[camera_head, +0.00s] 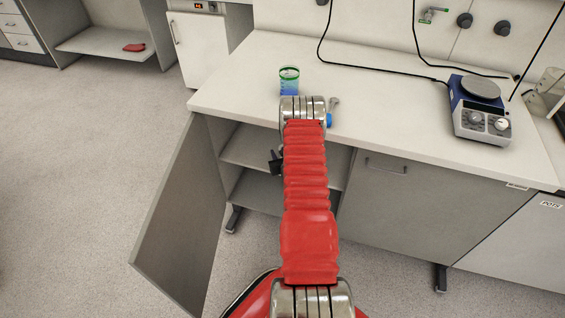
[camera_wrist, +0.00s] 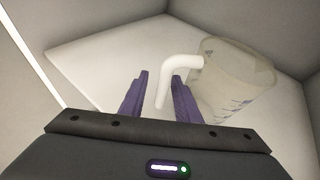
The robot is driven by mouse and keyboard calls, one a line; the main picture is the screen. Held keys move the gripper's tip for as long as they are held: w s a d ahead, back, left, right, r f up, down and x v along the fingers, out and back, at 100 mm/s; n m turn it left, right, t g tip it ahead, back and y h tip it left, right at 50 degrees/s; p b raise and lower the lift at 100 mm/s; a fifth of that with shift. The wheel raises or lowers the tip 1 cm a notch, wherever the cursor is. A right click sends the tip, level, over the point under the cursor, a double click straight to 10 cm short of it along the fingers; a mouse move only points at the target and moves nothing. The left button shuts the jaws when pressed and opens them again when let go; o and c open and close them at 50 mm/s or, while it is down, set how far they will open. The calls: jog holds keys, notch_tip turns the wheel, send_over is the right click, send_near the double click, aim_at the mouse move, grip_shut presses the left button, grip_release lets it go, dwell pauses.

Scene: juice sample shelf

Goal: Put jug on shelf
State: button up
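A translucent jug (camera_wrist: 232,82) with a white handle stands on a pale shelf surface (camera_wrist: 110,50) inside a grey-walled compartment in the wrist view. My gripper (camera_wrist: 160,76) has two purple fingers standing apart, one on each side of the handle's free lower end, with gaps visible. In the head view, my red arm reaches to the open cabinet under the bench, and a dark part of my gripper (camera_head: 275,161) shows at the opening. The jug in the cabinet is hidden there. The cabinet's middle shelf (camera_head: 240,152) is partly visible.
The cabinet door (camera_head: 182,220) hangs open on the left. Compartment walls close in around my gripper. The floor to the left is clear.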

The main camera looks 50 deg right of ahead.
jog(key=v, duration=0.9)
jog(key=shift+s+a, duration=0.2)
dwell(0.6)
